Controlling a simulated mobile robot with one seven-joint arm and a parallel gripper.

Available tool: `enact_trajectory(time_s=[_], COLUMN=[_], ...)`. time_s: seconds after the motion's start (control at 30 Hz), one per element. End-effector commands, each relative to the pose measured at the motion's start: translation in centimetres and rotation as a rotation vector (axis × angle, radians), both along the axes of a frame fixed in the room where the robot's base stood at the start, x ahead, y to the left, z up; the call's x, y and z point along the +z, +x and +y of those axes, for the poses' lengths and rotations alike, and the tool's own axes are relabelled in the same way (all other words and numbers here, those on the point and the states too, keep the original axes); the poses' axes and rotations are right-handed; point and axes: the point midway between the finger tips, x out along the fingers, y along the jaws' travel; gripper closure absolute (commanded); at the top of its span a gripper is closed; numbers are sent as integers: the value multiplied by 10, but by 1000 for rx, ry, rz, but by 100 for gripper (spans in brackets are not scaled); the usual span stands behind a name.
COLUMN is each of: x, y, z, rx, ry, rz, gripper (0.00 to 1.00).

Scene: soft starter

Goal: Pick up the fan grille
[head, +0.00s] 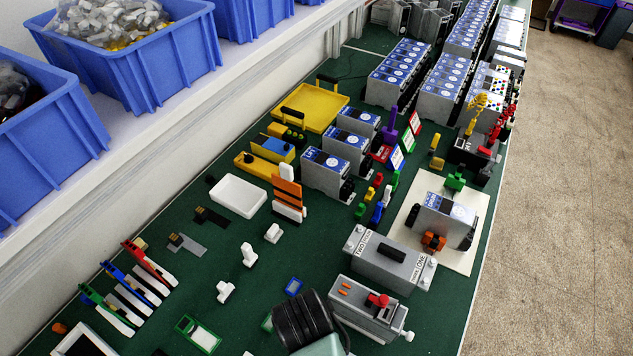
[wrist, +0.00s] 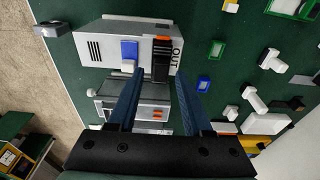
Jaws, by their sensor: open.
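In the wrist view, a black ribbed piece with an orange top (wrist: 161,62), which looks like the fan grille, is at the right end of a light grey box (wrist: 104,50). An "OUT" label is beside it. My gripper (wrist: 158,75) is open and empty, its two dark blue fingers pointing toward that end of the box. The black piece shows between and just beyond the fingertips. I cannot tell how high the fingers are above it. In the head view neither this box nor my fingertips can be made out.
A blue block (wrist: 130,51) sits on the same box. A second grey box with orange marks (wrist: 152,114) lies below it, partly behind my fingers. In the head view, a grey unit with a red knob (head: 378,300) and several small parts stand on the green table.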

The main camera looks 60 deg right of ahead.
Motion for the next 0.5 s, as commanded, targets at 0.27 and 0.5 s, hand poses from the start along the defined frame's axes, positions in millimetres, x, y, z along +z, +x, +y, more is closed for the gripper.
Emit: enact_trajectory(time_s=[0.27, 0.5], x=[-33, -43], y=[1, 1], z=[-8, -9], rx=[1, 1], ry=[2, 0], rz=[3, -1], gripper=[50, 50])
